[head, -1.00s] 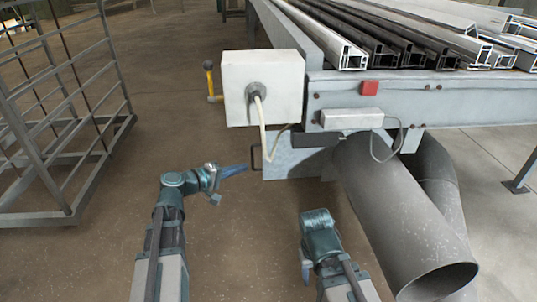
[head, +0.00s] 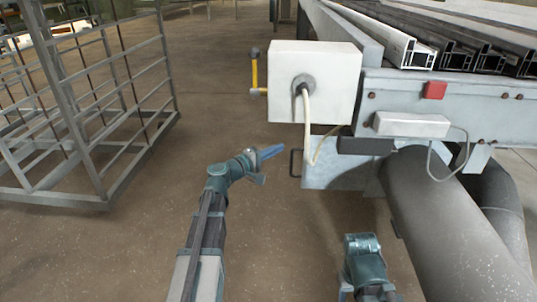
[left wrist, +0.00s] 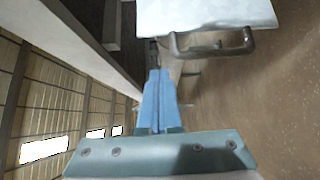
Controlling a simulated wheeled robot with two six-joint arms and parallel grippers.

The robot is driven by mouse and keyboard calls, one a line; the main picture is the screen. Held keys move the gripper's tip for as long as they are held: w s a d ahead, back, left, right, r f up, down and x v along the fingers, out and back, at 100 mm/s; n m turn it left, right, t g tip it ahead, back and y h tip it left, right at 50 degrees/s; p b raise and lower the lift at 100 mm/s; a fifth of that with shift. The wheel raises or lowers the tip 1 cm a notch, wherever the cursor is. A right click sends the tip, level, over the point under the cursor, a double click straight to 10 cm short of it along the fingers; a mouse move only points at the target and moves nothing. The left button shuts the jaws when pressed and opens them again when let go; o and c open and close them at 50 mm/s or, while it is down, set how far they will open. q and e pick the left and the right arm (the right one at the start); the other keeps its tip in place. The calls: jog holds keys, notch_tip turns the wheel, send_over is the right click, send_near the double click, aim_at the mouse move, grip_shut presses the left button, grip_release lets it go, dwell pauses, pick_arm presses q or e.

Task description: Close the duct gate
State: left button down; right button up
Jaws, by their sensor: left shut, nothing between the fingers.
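The duct gate (head: 333,176) is a pale grey plate sticking out to the left from under the bench, beside the duct. Its dark bow handle (head: 296,163) is on its left edge. My left gripper (head: 272,153), with blue fingers, is shut and empty, just left of the handle and apart from it in the head view. In the left wrist view, the fingers (left wrist: 154,84) point up the picture, with the handle (left wrist: 212,46) and the plate (left wrist: 205,14) ahead and to the right. My right arm is at the bottom of the head view; its fingers cannot be made out.
The grey duct pipe (head: 450,215) slopes down right of the gate. A wire cage rack (head: 90,100) stands left. The floor between is clear.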

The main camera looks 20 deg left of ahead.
pick_arm(q)
jog(key=w+d, duration=0.4)
jog(key=d, duration=0.1)
jog(key=shift+d, duration=0.25)
jog(key=shift+d, duration=0.1)
jog(key=w+d, duration=0.3)
jog(key=d, duration=0.7)
jog(key=w+d, duration=0.3)
jog(key=d, duration=0.7)
jog(key=shift+d, duration=0.3)
jog(key=shift+w, duration=0.1)
pick_arm(e)
jog(key=shift+a, duration=0.1)
